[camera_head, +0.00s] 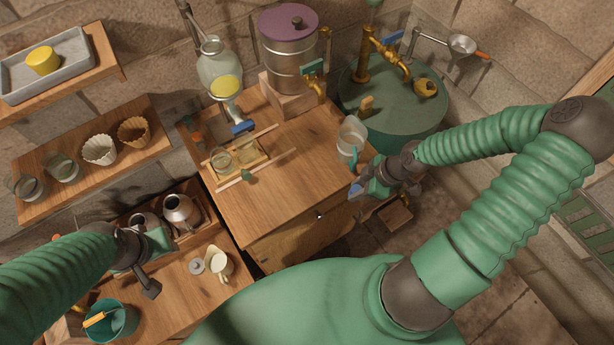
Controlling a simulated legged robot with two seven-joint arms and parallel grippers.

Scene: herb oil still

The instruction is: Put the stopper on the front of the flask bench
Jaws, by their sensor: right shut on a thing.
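My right gripper (362,184) is shut on a small blue piece, which I take to be the stopper (355,188); the fingers hide most of it. It is just off the right edge of the flask bench (275,205), a wooden cabinet in the middle. The bench's front part is bare wood. A glass flask with yellow liquid (220,75) and a blue tap hangs over the bench's back left. My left gripper (150,285) is over the lower left counter, apart from the things there; I cannot tell its opening.
A wooden rack with glass jars (255,168) is on the bench's left. A clear jug (350,140) stands at its right edge, close to my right gripper. A metal still (288,60) and a green tank (405,100) are behind.

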